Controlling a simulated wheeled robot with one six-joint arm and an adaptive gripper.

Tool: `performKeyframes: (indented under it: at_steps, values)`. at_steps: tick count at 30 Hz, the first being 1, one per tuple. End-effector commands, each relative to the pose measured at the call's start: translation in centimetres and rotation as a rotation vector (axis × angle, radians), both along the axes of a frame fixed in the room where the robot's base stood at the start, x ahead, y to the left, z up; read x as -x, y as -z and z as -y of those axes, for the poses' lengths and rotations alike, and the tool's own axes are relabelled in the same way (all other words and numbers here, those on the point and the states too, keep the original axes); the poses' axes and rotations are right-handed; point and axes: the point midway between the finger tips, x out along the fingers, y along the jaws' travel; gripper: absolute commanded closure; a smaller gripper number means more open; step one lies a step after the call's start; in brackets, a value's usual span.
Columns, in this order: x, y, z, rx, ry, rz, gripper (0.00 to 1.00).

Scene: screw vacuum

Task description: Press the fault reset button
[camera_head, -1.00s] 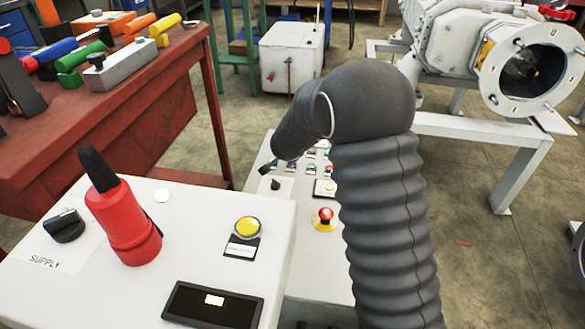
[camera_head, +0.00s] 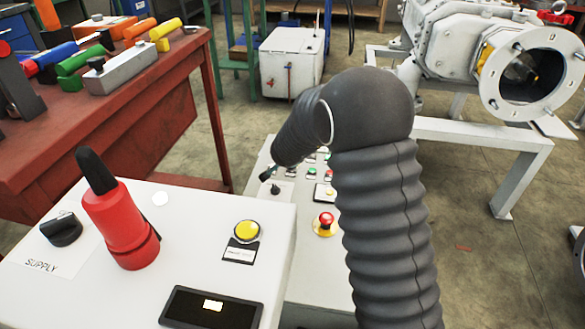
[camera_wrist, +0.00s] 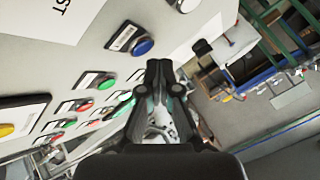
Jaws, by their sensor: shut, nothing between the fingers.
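I cannot read which button is the fault reset. In the wrist view a blue button (camera_wrist: 143,46) with a small label sits on the control panel (camera_wrist: 85,52), just up and left of my gripper (camera_wrist: 161,68). My gripper's fingers are together and empty, and appear apart from the blue button. Green (camera_wrist: 107,84) and red (camera_wrist: 96,125) buttons lie farther left. In the head view my dark sleeved arm reaches over the rear panel, with the gripper mostly hidden behind its sleeve. A yellow button (camera_head: 246,231) with an unreadable label sits on the near panel.
The near panel also bears a red handle (camera_head: 121,225), a black supply knob (camera_head: 61,229) and a small display (camera_head: 211,307). A red mushroom button (camera_head: 326,219) stands beside my arm. A red bench (camera_head: 110,120) with tools is at the left.

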Motion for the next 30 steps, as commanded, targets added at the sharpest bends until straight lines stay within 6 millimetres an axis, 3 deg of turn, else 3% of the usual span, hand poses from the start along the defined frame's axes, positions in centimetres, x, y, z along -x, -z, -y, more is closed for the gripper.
performKeyframes:
  at_steps: [30]
  values:
    - [-0.02, 0.84, 0.01, 0.000, 0.000, 0.000, 1.00]
